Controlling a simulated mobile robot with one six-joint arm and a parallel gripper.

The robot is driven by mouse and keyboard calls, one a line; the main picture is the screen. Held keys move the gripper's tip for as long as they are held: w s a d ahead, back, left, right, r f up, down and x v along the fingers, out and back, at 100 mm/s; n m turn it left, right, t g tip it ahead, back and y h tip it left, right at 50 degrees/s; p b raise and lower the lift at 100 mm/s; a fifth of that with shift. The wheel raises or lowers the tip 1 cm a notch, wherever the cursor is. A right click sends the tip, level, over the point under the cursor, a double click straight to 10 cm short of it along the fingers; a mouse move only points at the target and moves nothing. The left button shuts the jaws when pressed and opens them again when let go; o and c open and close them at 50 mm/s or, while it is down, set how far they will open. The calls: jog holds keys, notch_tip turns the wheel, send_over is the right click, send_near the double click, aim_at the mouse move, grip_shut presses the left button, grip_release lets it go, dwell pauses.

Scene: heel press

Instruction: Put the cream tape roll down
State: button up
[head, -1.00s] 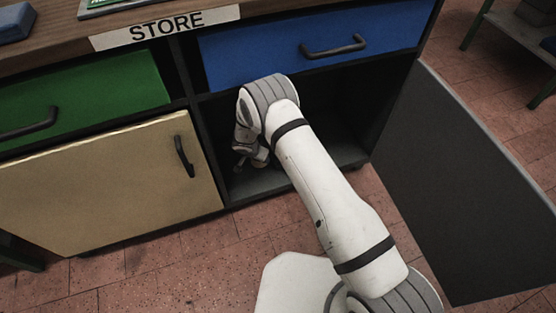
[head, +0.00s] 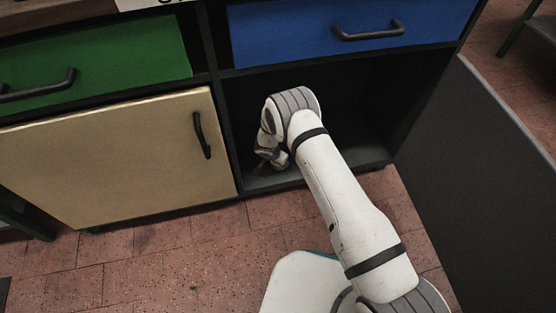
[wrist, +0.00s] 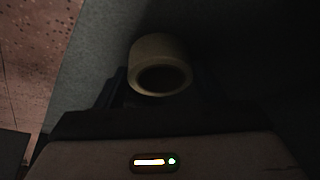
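The cream tape roll (wrist: 158,50) shows in the wrist view, with its dark round hole facing the camera. My gripper (wrist: 158,92) has dark fingers on both sides of the roll's lower part. It is too dark to tell whether they touch it. In the head view my gripper (head: 262,168) is low inside the open cabinet bay, near its left side and front edge. The roll cannot be made out in the head view. The grey bay floor (wrist: 90,55) lies below the roll; whether the roll rests on it is unclear.
The bay lies under a blue drawer (head: 350,35). A dark open door (head: 480,170) stands at the right. A closed cream door (head: 110,155) and a green drawer (head: 100,65) are at the left. The bay's right part (head: 350,130) looks empty.

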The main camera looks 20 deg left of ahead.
jog(key=o, duration=0.4)
jog(key=shift+r, duration=0.1)
jog(key=p+v, duration=0.5)
jog(key=v, duration=0.7)
jog(key=shift+s, duration=0.1)
